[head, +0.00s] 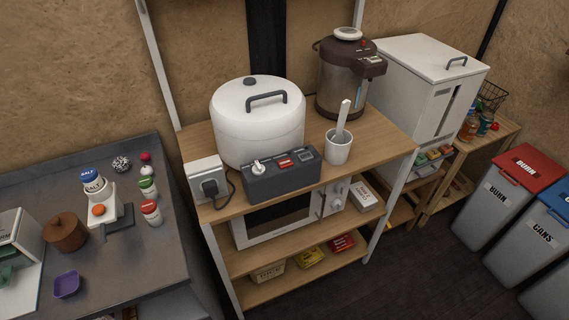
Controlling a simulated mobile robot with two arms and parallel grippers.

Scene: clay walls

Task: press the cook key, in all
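A large white rounded cooker (258,122) with a lid, a dark top handle and a small dark knob stands on the upper wooden shelf. In front of it is a dark grey control box (281,179). On the box's top are a white lever or knob (258,167), a red key (285,162) and a darker part at the right end. Any lettering on the red key is too small to read, so I cannot tell whether it is the cook key. Neither of my grippers is in view.
A white socket box (204,180) with a dark plug stands left of the control box. A white pot with a utensil (338,151) stands to its right. A brown and steel urn (344,80) stands behind. A microwave (280,218) sits below. A grey counter (135,270) is at left.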

